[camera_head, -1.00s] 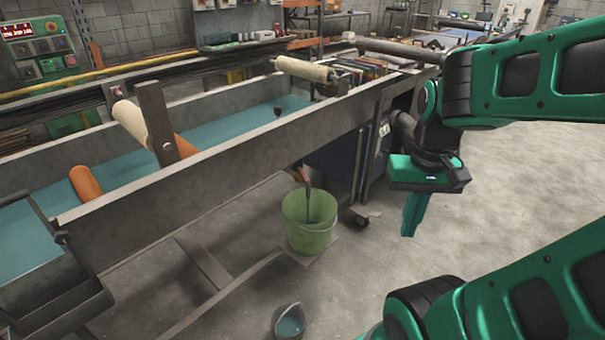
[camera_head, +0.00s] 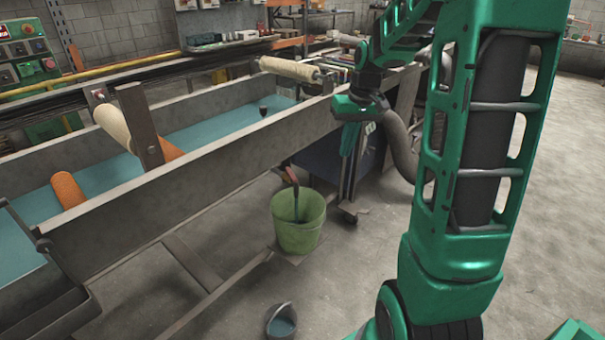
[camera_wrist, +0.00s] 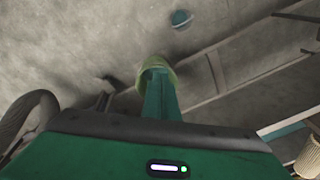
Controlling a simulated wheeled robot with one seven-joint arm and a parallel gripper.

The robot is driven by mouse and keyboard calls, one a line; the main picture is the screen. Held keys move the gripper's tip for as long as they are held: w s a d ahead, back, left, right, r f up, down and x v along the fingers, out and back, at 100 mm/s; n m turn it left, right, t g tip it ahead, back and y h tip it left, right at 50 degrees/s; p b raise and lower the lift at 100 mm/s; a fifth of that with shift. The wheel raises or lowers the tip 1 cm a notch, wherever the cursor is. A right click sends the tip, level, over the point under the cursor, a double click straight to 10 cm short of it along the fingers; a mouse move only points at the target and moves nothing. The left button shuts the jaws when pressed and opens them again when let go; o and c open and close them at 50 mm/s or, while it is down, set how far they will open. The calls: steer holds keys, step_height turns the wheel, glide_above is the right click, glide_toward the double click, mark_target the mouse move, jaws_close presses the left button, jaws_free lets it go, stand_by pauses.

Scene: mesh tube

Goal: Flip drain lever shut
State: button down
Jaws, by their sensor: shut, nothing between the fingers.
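The drain lever (camera_head: 290,176) is a small red handle below the near side of the long grey trough (camera_head: 215,160), above a green bucket (camera_head: 298,237). A dark outlet piece hangs down from it into the bucket. My gripper (camera_head: 345,153) is up and to the right of the lever, apart from it, with its fingers pointing down and closed together with nothing held. In the wrist view my closed fingers (camera_wrist: 160,85) cover part of the green bucket (camera_wrist: 154,64), and I cannot make out the lever there.
A small grey bucket (camera_head: 281,322) stands on the floor in front. The trough holds blue-green water (camera_head: 213,133) with rollers over it. A dark blue cabinet (camera_head: 325,160) on casters stands behind the lever. Floor to the right is open.

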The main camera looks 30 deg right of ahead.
mark_target(291, 176)
steer(key=w+d+f+n+t+y, duration=0.1)
steer(key=w+d+f, duration=0.4)
steer(key=w+f, duration=0.5)
steer(key=w+d+f+n+t+y, duration=0.2)
steer(key=w+d+f, duration=0.4)
steer(key=w+f, duration=0.4)
steer(key=w+y, duration=0.1)
steer(key=w, duration=0.4)
steer(key=shift+w+f+t, duration=0.15)
steer(key=shift+w+t, duration=0.05)
steer(key=shift+t, duration=0.1)
steer(key=shift+f, duration=0.1)
steer(key=w+a+f, duration=0.4)
steer(key=a+f, duration=0.3)
steer(key=a, duration=0.1)
steer(key=shift+w+f, duration=0.35)
steer(key=shift+f, duration=0.05)
